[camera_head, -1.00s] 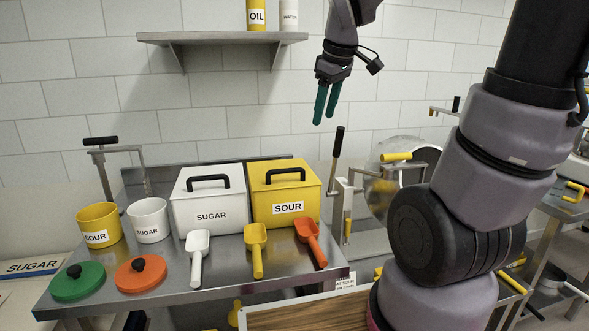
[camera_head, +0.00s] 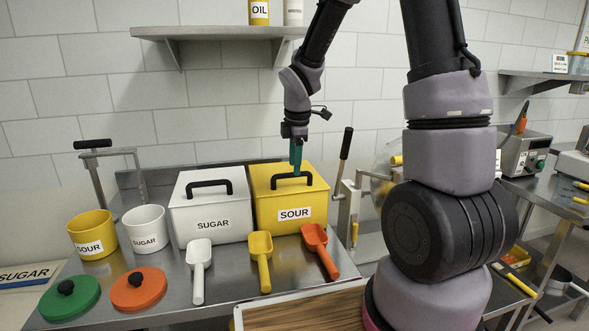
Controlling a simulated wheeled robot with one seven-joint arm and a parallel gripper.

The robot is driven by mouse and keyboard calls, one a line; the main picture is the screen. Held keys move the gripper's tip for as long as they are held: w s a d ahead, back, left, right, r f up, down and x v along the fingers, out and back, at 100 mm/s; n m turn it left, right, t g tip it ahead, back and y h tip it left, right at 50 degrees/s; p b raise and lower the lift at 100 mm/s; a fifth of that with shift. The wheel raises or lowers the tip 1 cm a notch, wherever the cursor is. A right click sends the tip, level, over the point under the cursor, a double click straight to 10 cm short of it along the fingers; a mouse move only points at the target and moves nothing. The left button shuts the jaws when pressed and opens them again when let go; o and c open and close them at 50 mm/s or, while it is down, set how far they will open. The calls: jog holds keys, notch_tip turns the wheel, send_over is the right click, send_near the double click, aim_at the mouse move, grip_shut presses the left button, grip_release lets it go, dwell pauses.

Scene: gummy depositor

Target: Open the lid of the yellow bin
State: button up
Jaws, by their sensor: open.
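The yellow bin (camera_head: 263,217) carries a SOUR label and stands on the steel table, right of the white SUGAR bin. Its lid (camera_head: 312,183) is closed and has a black arched handle (camera_head: 275,184) on top. My gripper (camera_head: 296,170) points down just above the lid, at the back edge of the handle. Its teal fingers are open but overlap in this view. I cannot tell whether they touch or straddle the handle.
The white SUGAR bin (camera_head: 208,221) stands close on the left. White (camera_head: 199,256), yellow (camera_head: 261,247) and orange (camera_head: 315,238) scoops lie in front. An upright black-handled lever (camera_head: 345,146) is close on the right. A shelf (camera_head: 215,33) hangs above.

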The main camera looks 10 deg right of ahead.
jog(key=shift+w+f, duration=0.2)
jog(key=shift+f, duration=0.95)
grip_shut()
dwell(0.6)
